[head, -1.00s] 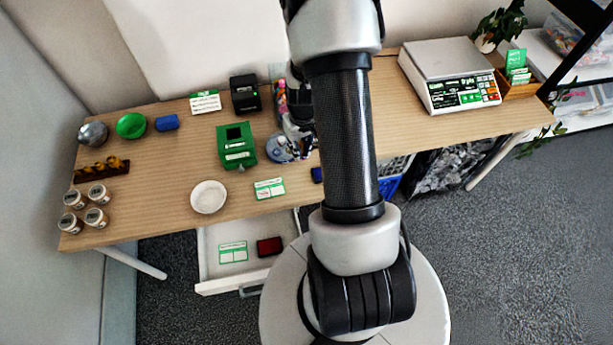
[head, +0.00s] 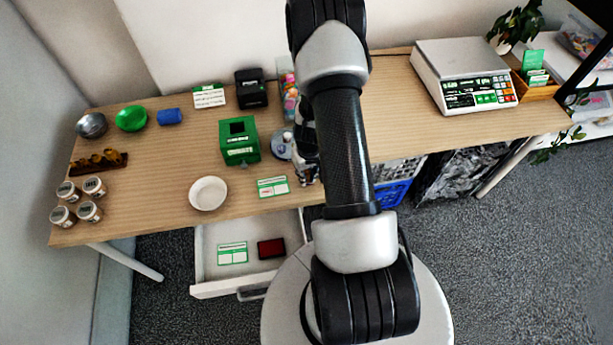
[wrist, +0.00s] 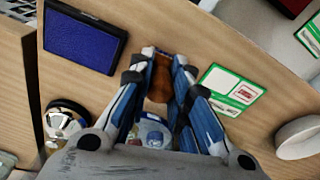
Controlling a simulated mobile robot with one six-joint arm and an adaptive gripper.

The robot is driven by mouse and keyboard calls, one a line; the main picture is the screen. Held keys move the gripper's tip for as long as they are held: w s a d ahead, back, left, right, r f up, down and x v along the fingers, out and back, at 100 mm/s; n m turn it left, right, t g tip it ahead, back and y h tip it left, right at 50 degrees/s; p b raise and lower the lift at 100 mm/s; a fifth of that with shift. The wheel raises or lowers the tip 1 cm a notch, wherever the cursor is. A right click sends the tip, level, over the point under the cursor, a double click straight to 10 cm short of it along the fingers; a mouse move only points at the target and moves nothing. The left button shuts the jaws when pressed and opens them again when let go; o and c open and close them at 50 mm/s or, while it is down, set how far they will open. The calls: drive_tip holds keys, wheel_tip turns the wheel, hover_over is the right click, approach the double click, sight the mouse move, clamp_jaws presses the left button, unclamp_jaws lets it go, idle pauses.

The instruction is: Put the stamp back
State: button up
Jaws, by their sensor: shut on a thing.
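In the wrist view my gripper (wrist: 162,62) is shut on a brown stamp (wrist: 160,80), held between the two fingers. It is low over the table, between a dark-framed blue ink pad (wrist: 82,40) and a green-and-white card (wrist: 228,92); I cannot tell whether the stamp touches the wood. In the head view my gripper (head: 307,170) is mostly hidden behind my arm, near the table's front edge, right of the card (head: 273,187). A dark rack (head: 98,164) with several amber-brown stamps stands at the table's left end.
A white bowl (head: 208,193) and green box (head: 239,141) stand between the rack and my gripper. Several jars (head: 78,200) stand at the front left. An open drawer (head: 207,270) holds a card and a red ink pad (head: 271,248). A scale (head: 462,75) stands at right.

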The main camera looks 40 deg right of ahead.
drive_tip(key=shift+f, duration=0.15)
drive_tip(key=o, duration=0.9)
